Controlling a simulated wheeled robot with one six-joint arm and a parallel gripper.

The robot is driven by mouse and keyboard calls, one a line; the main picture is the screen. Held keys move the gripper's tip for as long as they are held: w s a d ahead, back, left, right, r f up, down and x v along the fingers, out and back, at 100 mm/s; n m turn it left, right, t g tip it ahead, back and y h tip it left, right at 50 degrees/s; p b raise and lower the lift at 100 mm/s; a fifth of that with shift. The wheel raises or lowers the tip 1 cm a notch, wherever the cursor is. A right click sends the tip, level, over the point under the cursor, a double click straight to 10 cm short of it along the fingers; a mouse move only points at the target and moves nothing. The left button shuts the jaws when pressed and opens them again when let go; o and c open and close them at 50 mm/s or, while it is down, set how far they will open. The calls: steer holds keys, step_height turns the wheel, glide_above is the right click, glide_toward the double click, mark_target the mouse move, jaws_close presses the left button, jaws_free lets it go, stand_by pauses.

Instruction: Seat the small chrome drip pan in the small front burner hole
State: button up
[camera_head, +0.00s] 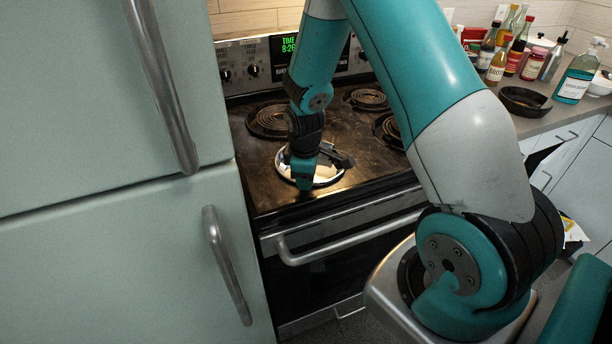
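The small chrome drip pan (322,179) is a shiny round dish at the front left of the brown stovetop (262,190). My gripper (338,158) is right over the pan, and its dark parts and my wrist cover much of the pan's middle and back. I cannot tell whether the fingers are open, shut, or touching the pan's rim. The small front burner hole is not visible as a separate opening; the pan and my wrist cover that front left area. Whether the pan is seated in it or resting above it cannot be told.
Coil burners show at the back left (268,121), back right (368,98) and front right (390,131), the last partly behind my arm. The oven handle (340,236) runs along the stove front. A pale green fridge (110,240) stands close on the left. Bottles and a dark bowl (524,101) occupy the right counter.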

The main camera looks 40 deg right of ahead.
steer(key=shift+r, duration=0.1)
step_height(320, 180, up, 8)
steer(key=p, duration=0.6)
stand_by(0.4)
stand_by(0.4)
steer(key=s+a+r+m+t+y, duration=0.1)
steer(key=s+a+r+m, duration=0.3)
steer(key=s+r, duration=0.3)
steer(key=s+a+r+m+t, duration=0.1)
steer(key=s+a+r+m, duration=0.35)
steer(key=r, duration=0.35)
steer(key=s+a+r+n+g+y+b, duration=0.3)
steer(key=s+a+n, duration=0.4)
steer(key=s+a, duration=0.3)
steer(key=a+r+y, duration=0.1)
steer(key=a, duration=0.3)
steer(key=shift+s, duration=0.35)
